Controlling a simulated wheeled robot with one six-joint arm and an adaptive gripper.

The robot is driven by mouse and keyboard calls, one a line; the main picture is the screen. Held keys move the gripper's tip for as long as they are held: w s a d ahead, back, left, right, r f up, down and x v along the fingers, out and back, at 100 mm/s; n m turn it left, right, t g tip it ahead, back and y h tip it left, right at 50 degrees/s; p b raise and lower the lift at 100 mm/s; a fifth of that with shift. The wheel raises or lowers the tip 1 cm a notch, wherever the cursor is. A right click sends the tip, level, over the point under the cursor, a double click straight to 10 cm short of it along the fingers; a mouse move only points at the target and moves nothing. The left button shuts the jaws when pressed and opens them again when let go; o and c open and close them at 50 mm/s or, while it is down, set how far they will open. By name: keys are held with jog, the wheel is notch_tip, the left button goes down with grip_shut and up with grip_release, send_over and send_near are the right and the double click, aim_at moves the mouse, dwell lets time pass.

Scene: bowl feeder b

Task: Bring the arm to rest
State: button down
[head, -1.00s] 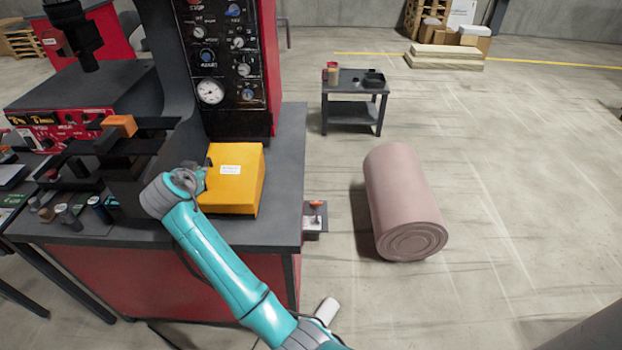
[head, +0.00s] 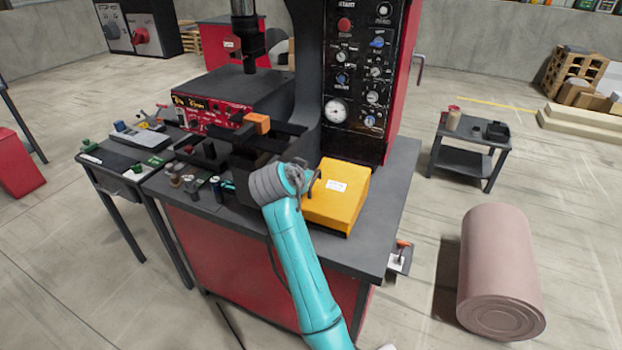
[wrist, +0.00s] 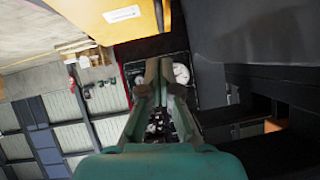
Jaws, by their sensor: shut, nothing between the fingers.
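My teal arm (head: 300,262) reaches up from the bottom of the head view to the front of the machine bench. Its grey wrist (head: 272,184) is beside the left side of a yellow box (head: 338,196). In the head view my gripper is mostly hidden behind the wrist. In the wrist view my gripper (wrist: 159,68) is shut and empty, with its fingertips together. The yellow box shows at the top of the wrist view (wrist: 110,18), apart from the fingers. The gauge panel (wrist: 186,66) lies beyond the fingertips.
The machine's control panel (head: 362,70) stands behind the yellow box. An orange block (head: 256,122) sits on the fixture left of the wrist. A side table (head: 135,172) holds small parts.

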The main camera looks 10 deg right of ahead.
jog(key=v, duration=0.6)
jog(key=s+d+f+n+t+y, duration=0.1)
jog(key=s+d+f+n, duration=0.1)
jog(key=s+f, duration=0.5)
jog(key=s+d+f+n+y, duration=0.1)
jog(key=s+d+f+n, duration=0.15)
jog(key=f, duration=0.85)
jog(key=s+d+f+n+t+y, duration=0.1)
jog(key=s+f, duration=0.4)
jog(key=s, duration=0.3)
jog(key=s+d+f+n+y, duration=0.1)
jog(key=s+f+n, duration=0.1)
jog(key=s+f, duration=0.4)
jog(key=s+d+r+n+t+y, duration=0.1)
jog(key=s+r+y, duration=0.1)
jog(key=s, duration=1.9)
jog(key=s+d+r+t, duration=0.1)
jog(key=s+r, duration=1)
jog(key=s, duration=0.4)
jog(key=shift+t, duration=0.3)
